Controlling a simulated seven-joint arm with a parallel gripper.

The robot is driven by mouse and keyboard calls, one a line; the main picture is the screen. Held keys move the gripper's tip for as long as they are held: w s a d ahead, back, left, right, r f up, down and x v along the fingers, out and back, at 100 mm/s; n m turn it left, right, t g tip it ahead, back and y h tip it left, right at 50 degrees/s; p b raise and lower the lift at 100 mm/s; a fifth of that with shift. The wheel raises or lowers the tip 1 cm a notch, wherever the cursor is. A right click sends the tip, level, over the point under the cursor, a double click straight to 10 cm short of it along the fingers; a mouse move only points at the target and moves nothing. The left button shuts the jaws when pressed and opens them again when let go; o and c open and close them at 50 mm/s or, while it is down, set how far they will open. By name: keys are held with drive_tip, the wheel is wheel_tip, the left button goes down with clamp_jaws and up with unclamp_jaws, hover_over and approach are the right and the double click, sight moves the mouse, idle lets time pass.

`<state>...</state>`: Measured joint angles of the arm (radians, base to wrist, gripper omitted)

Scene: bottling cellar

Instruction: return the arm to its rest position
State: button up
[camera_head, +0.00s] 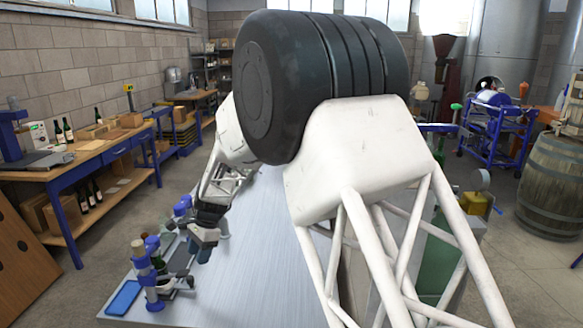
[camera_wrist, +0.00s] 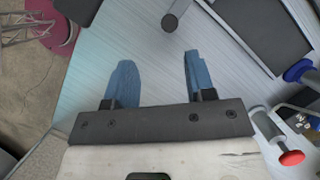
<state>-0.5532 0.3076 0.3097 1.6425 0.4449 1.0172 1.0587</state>
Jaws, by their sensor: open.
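My gripper (camera_head: 203,247) is at the left side of the table in the head view, beside the blue and grey bench device. In the wrist view its two blue fingers (camera_wrist: 154,82) stand apart with nothing between them. The light, brushed table top (camera_head: 245,280) lies beyond the fingers. My large arm joint and white lattice link cover the middle of the head view and hide much of the table.
The bench device (camera_head: 149,278) with blue knobs stands near the table's left edge, by a blue flat pad (camera_head: 124,298). A dark flat plate (camera_wrist: 262,32) lies at the upper right of the wrist view. A barrel (camera_head: 549,185) stands far right.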

drive_tip(key=s+d+r+n+t, duration=0.1)
drive_tip(key=s+d+r, duration=0.4)
drive_tip(key=d, duration=0.5)
drive_tip(key=s+d+r+n+t+h, duration=0.15)
drive_tip(key=s+d+r, duration=0.35)
drive_tip(key=d, duration=0.5)
drive_tip(key=s+d+r+n+t+y, duration=0.1)
drive_tip(key=s+d+r+n, duration=0.15)
drive_tip(key=d+r, duration=0.65)
drive_tip(key=s+d+f+n+t+h, duration=0.1)
drive_tip(key=s+d, duration=0.9)
drive_tip(key=s, duration=0.3)
drive_tip(key=s+d+f+n+t+h, duration=0.1)
drive_tip(key=s+d+n+h, duration=0.1)
drive_tip(key=s+d, duration=0.8)
drive_tip(key=shift+s+d+n, duration=0.3)
drive_tip(key=shift+s+d, duration=0.1)
drive_tip(key=shift+s, duration=0.95)
